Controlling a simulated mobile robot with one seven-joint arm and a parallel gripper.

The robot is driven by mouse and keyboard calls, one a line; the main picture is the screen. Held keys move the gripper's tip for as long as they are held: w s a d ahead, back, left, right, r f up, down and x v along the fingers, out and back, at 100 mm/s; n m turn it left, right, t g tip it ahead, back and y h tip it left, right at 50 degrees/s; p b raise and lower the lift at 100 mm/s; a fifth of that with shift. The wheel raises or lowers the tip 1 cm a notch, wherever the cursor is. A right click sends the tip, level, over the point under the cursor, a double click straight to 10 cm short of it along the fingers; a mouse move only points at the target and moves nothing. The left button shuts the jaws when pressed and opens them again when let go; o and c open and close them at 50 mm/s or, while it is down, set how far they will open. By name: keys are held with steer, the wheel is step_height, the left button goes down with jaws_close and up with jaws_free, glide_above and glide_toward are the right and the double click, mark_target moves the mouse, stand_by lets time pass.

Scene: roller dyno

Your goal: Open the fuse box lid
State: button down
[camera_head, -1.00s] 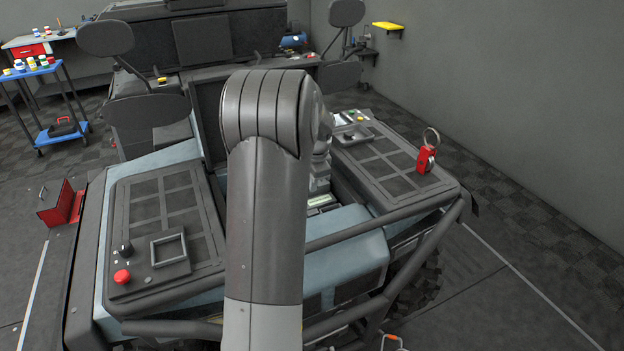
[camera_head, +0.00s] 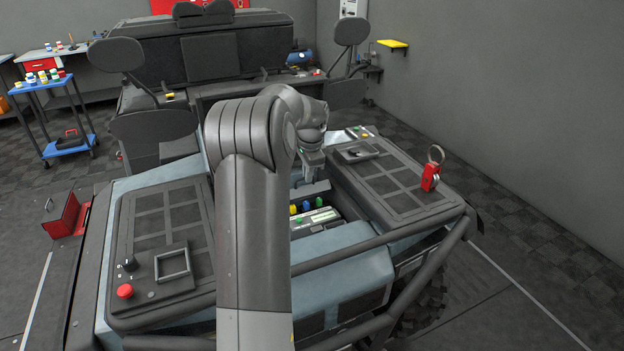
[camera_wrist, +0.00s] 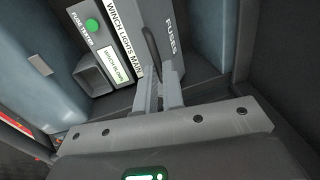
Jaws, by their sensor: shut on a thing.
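My gripper (camera_head: 311,172) reaches down into the vehicle's open front bay. In the wrist view its fingers (camera_wrist: 164,88) are shut on the dark handle (camera_wrist: 151,48) of the fuse box lid. The grey lid (camera_wrist: 184,38) carries the word FUSES. In the head view the dark lid (camera_head: 314,188) shows under the gripper, looking raised behind several coloured fuses (camera_head: 306,206). Its exact angle is hard to tell. A WINCH LIGHTS MAIN label (camera_wrist: 122,36) and a green fuse-tester button (camera_wrist: 91,26) lie beside it in the wrist view.
Bar framework (camera_head: 385,252) crosses the vehicle's front. A red tagged padlock (camera_head: 431,177) stands on the right fender. A red button (camera_head: 125,292) and a square frame (camera_head: 173,262) are on the left fender. My arm hides part of the bay.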

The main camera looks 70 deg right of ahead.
steer(key=w, duration=0.1)
steer(key=w+d, duration=0.2)
steer(key=shift+d+f, duration=0.15)
steer(key=shift+f, duration=0.1)
steer(key=shift+w+d+f, duration=0.2)
steer(key=shift+w+d, duration=0.7)
steer(key=c, duration=1.5)
jaws_free()
steer(key=shift+d+r, duration=0.15)
steer(key=shift+r, duration=0.05)
steer(key=shift+c, duration=0.2)
step_height(320, 180, up, 8)
steer(key=s, duration=0.1)
steer(key=shift+a+f, duration=0.2)
steer(key=shift+a, duration=0.25)
